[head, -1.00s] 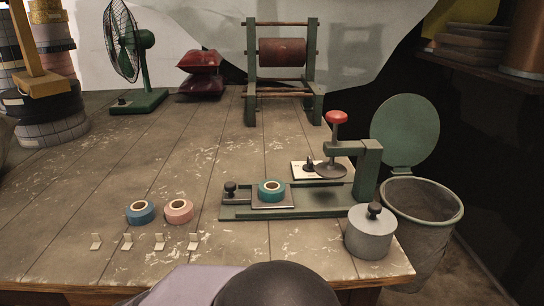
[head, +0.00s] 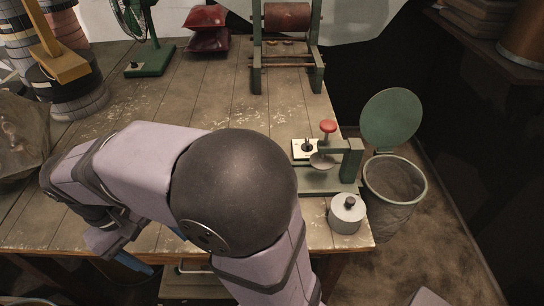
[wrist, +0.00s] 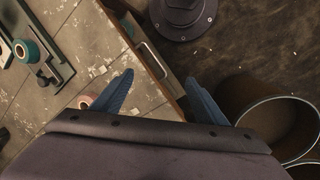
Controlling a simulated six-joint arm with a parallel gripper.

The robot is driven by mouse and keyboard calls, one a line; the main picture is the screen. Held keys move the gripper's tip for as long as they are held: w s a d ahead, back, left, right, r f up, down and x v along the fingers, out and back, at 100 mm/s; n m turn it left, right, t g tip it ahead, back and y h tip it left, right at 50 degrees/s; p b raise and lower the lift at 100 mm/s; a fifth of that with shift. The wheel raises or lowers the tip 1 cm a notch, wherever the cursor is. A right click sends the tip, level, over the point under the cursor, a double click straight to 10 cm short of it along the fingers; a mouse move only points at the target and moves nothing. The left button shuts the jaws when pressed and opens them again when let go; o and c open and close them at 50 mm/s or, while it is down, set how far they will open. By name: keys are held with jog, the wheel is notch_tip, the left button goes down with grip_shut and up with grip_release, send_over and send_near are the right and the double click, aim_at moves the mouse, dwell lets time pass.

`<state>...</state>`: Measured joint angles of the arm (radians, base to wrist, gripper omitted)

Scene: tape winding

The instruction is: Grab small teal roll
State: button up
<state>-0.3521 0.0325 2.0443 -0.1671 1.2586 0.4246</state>
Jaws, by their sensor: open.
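The small teal roll (wrist: 27,51) shows at the left edge of the wrist view, on the plate of the green press fixture (wrist: 52,64). In the head view my arm hides the roll; the right part of the fixture (head: 352,160) shows past the arm. My gripper (wrist: 159,79) is open and empty, its two blue fingers spread over the table's front edge and a drawer. It is well apart from the teal roll. A pink roll (wrist: 84,101) lies on the table, close to the left finger in the wrist view and partly covered.
A grey lidded pot (head: 346,215) stands at the table's right corner, beside a bin (head: 395,182) with a raised green lid. A fan (head: 150,60), red pillows (head: 206,28) and a roller stand (head: 287,45) are at the back. Round containers (wrist: 272,118) stand at lower right in the wrist view.

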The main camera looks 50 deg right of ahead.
jog(key=d+n+h, duration=0.1)
jog(key=d+n, duration=0.1)
jog(key=d, duration=0.2)
jog(key=d+f+n+g+h, duration=0.1)
jog(key=d+n+h, duration=0.1)
jog(key=d, duration=0.3)
jog(key=w+d+n+h+p, duration=0.1)
jog(key=d+n+h, duration=0.1)
jog(key=d, duration=0.3)
jog(key=shift+d+f+g, duration=0.15)
jog(key=shift+f+g, duration=0.05)
jog(key=shift+g, duration=0.2)
jog(key=d+n+h, duration=0.2)
jog(key=d+n, duration=0.1)
jog(key=d, duration=0.1)
jog(key=d+n+h, duration=0.1)
jog(key=d+n, duration=0.1)
jog(key=d, duration=0.2)
jog(key=w+d+r+n+h+p, duration=0.1)
jog(key=d+n+h, duration=0.1)
jog(key=d+n, duration=0.1)
jog(key=shift+d+n+g+h, duration=0.3)
jog(key=shift+d+g, duration=0.1)
jog(key=shift+d, duration=0.2)
jog(key=shift+w+x, duration=0.1)
jog(key=shift+x, duration=1.75)
jog(key=shift+w+x, duration=0.15)
jog(key=shift+x, duration=1.65)
jog(key=shift+f, duration=0.2)
jog(key=c, duration=1.2)
